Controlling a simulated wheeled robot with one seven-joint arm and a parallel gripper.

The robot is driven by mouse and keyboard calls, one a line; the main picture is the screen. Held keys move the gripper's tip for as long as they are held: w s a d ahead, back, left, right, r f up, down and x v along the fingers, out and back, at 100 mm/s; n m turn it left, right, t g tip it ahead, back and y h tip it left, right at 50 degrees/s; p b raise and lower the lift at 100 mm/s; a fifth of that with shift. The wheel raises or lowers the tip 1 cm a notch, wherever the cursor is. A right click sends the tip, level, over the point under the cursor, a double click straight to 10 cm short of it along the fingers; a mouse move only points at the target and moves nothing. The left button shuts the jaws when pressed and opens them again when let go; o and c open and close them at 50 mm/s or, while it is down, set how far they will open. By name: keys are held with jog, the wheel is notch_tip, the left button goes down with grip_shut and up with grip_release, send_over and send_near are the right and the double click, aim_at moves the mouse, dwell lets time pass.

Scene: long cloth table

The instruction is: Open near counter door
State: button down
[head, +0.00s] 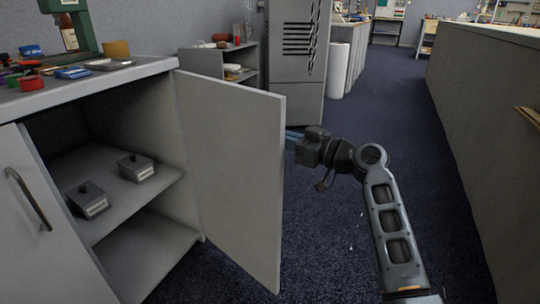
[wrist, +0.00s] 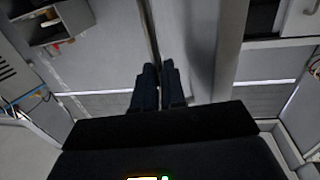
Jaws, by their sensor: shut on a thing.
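The near counter door (head: 240,180) stands swung wide open, its inner face toward the head camera. The counter interior (head: 130,175) behind it is exposed. My gripper (head: 291,137) is at the outer side of the door, near its free edge. In the wrist view the two dark fingers (wrist: 159,84) are close together, around a thin dark vertical bar (wrist: 150,38) that appears to be the door's handle. The door hides the handle in the head view.
Two small grey boxes (head: 136,167) (head: 88,200) sit on the counter shelf. A second door with a handle (head: 28,198) is at the left. Loose items cover the counter top (head: 100,80). A long counter (head: 490,130) stands at the right. Blue carpet (head: 395,120) is clear between.

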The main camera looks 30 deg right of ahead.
jog(key=w+d+n+g+y, duration=0.2)
jog(key=w+d+y, duration=0.1)
jog(key=d, duration=0.3)
jog(key=shift+w+b, duration=0.35)
jog(key=shift+w, duration=0.3)
jog(key=shift+d, duration=0.1)
jog(key=c, duration=1.2)
grip_release()
jog(key=shift+d, duration=0.1)
jog(key=shift+p+v, duration=1.1)
jog(key=shift+v, duration=2.8)
